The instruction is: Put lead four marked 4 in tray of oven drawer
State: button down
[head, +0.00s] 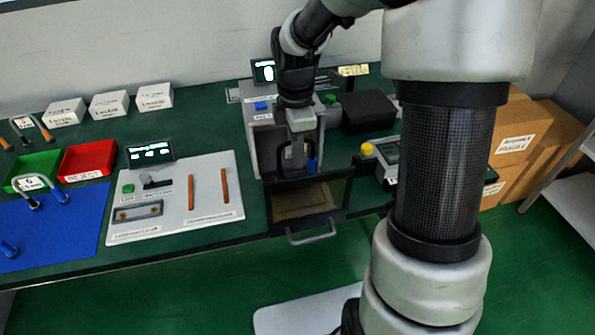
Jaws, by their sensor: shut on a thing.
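My gripper (297,157) points down into the grey oven (253,141), over its open front drawer (310,203). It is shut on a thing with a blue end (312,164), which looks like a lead. Its mark is hidden or too small to read, so I cannot tell whether it is lead four. My gripper hides much of the oven's inside. The drawer's floor is brown, with a handle (311,235) at its front. I cannot tell whether the lead touches the tray.
Left are a blue mat (75,225) with a tagged lead (40,190), a green tray (35,168), a red reject tray (87,160) and a white board (180,208) with two brown rods. White boxes (110,104) line the back. A black box (368,111) stands right of the oven.

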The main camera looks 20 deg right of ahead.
jog(key=shift+f+b, duration=0.3)
jog(key=shift+f, duration=1.8)
jog(key=shift+f, duration=0.2)
jog(key=c, duration=1.9)
grip_release()
jog(key=shift+r, duration=0.1)
